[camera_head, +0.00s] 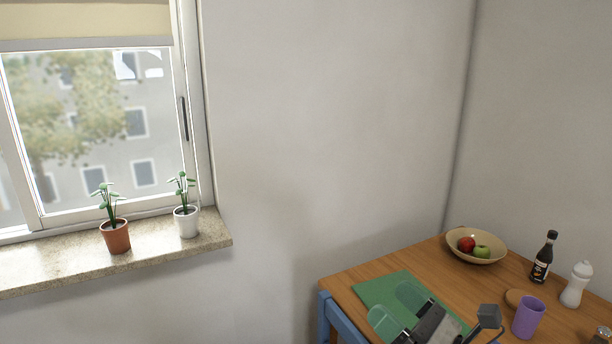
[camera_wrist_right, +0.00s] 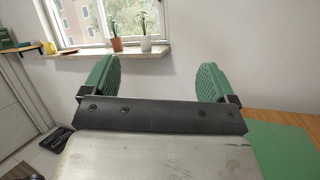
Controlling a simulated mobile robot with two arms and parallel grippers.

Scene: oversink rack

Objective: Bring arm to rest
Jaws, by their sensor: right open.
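My right gripper (camera_head: 398,307) shows at the bottom of the head view, in front of the green mat on the wooden table. Its two green finger pads stand apart with nothing between them. In the right wrist view the same gripper (camera_wrist_right: 157,82) is open and empty, its pads pointing toward the wall and window. My left gripper is in neither view.
The wooden table (camera_head: 345,277) carries the green mat (camera_head: 378,287), a fruit bowl (camera_head: 458,250), a dark bottle (camera_head: 543,258), a white bottle (camera_head: 576,286) and a purple cup (camera_head: 528,318). Two potted plants, one in a terracotta pot (camera_head: 116,238) and one in a white pot (camera_head: 187,222), stand on the windowsill (camera_head: 60,262).

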